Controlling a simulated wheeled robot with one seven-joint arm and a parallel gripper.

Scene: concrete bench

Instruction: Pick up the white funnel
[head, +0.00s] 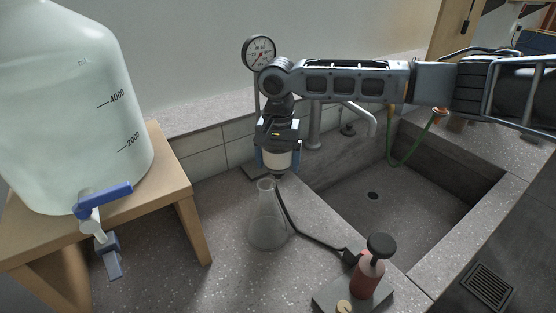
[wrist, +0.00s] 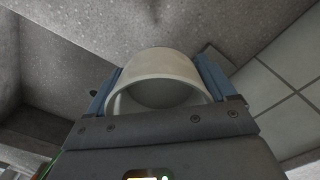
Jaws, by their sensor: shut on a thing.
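The white funnel (head: 278,159) is between the blue fingers of my gripper (head: 278,157), which is shut on it and points down. In the wrist view the funnel (wrist: 160,62) shows as a wide off-white cup, with a blue finger of my gripper (wrist: 158,72) on each side. A clear conical flask (head: 268,222) stands upright on the bench just below the funnel. The funnel's lower end is close to the flask's mouth; I cannot tell whether it is inside or above it.
A pump with a red body (head: 367,277) stands at the front, with a black hose running back past the flask. A large carboy (head: 70,110) sits on a wooden stand (head: 190,215) at left. A sink (head: 400,205) with a tap (head: 365,118) lies at right. A gauge (head: 259,52) rises behind my gripper.

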